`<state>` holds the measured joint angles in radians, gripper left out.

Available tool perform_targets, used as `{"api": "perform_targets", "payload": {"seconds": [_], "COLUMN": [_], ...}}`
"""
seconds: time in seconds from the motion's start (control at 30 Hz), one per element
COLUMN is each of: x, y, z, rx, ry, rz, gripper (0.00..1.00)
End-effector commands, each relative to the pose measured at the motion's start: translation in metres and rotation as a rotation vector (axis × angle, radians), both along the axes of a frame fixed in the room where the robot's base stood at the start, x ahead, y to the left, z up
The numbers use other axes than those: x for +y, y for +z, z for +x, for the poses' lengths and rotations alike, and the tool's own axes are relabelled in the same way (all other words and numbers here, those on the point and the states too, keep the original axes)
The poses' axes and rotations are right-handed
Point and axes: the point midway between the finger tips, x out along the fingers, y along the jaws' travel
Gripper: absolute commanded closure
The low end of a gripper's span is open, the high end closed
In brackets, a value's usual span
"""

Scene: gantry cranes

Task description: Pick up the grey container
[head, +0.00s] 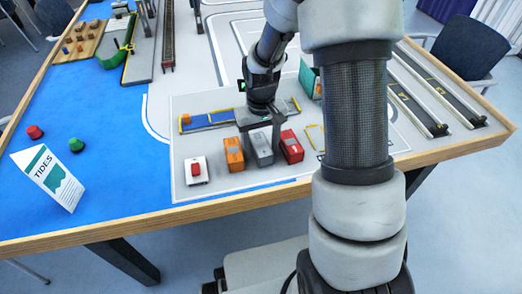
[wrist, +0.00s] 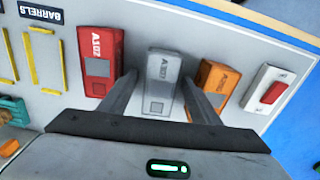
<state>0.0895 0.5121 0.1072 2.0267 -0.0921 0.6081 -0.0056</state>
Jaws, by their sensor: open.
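The grey container (head: 260,149) stands on the grey board between an orange container (head: 234,154) and a red container (head: 291,146). In the wrist view the grey container (wrist: 158,82) bears the marking A103 and lies between my two fingers. My gripper (wrist: 160,90) is open, with one finger on each side of the grey container. I cannot tell whether either finger touches it. In the head view my gripper (head: 262,124) reaches down at the containers, and its fingers are partly hidden.
The red container (wrist: 98,62) and orange container (wrist: 216,82) stand close on either side. A red button on a white base (head: 196,171) is at the left. A TIDES card (head: 47,177) stands on the blue area. Yellow-marked bays (wrist: 42,60) lie beyond the red container.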

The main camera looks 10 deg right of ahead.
Motion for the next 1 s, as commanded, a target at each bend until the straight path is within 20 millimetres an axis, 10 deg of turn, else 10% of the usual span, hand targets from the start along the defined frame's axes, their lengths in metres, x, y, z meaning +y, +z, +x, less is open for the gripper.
{"api": "perform_targets", "payload": {"seconds": [0.13, 0.4, 0.67, 1.0], "x": [0.0, 0.0, 0.0, 0.0], "y": [0.001, 0.001, 0.005, 0.067], "z": [0.0, 0.0, 0.001, 0.002], "rx": [-0.001, -0.001, -0.002, -0.007], "ry": [0.0, -0.001, -0.001, -0.002], "rz": [0.0, 0.0, 0.0, 0.0], "gripper": [0.45, 0.9, 0.9, 0.9]}}
